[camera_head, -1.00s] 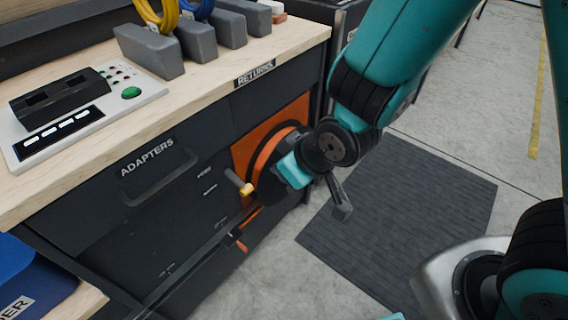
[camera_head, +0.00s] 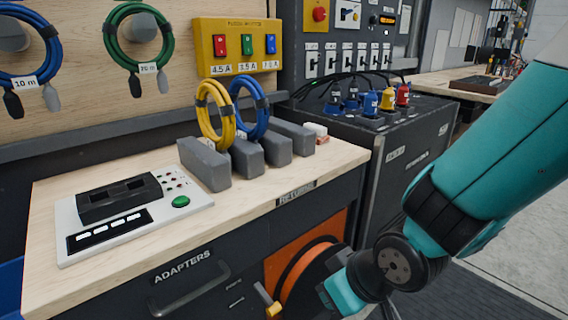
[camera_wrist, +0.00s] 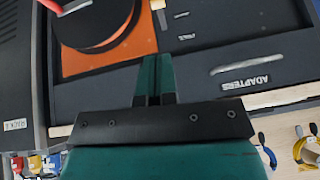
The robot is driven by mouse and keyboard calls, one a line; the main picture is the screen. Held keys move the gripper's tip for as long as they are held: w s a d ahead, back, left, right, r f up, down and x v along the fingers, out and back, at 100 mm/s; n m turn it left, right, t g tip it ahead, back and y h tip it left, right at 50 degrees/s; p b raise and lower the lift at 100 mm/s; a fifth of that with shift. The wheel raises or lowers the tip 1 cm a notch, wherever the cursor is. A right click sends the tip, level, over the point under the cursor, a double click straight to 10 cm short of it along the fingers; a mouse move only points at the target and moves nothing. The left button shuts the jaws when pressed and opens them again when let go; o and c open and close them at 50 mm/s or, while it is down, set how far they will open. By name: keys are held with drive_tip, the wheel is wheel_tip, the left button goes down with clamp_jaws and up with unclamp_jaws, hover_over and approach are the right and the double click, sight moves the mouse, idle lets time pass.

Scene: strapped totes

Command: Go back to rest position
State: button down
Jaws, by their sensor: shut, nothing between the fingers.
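In the wrist view my gripper (camera_wrist: 155,80) has its two teal fingers together with nothing between them. It points toward the front of the bench cabinet, near the orange panel with a dark round reel (camera_wrist: 100,22). In the head view my wrist hangs at the lower right, beside the orange-rimmed reel (camera_head: 303,275); my fingertips are hidden or cut off there. I cannot tell the exact gap between gripper and reel, but no contact shows.
The wooden bench top (camera_head: 110,170) carries a white device (camera_head: 130,215) and grey blocks holding yellow (camera_head: 210,115) and blue cable coils. A dark cabinet (camera_head: 395,150) with coloured plugs stands right of it. The ADAPTERS drawer (camera_head: 185,285) looks closed. Floor is open at the right.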

drive_tip(key=s+d+r+g, duration=0.2)
drive_tip(key=s+d+r, duration=0.1)
drive_tip(key=s+r, duration=0.3)
drive_tip(key=s+d+r+g, duration=0.25)
drive_tip(key=s+r, duration=0.25)
drive_tip(key=r, duration=0.3)
wheel_tip(320, 180, up, 14)
drive_tip(key=p, duration=1.4)
drive_tip(key=shift+d+r+p, duration=0.15)
drive_tip(key=shift+d+p, duration=0.05)
drive_tip(key=shift+p, duration=0.15)
drive_tip(key=shift+s, duration=0.1)
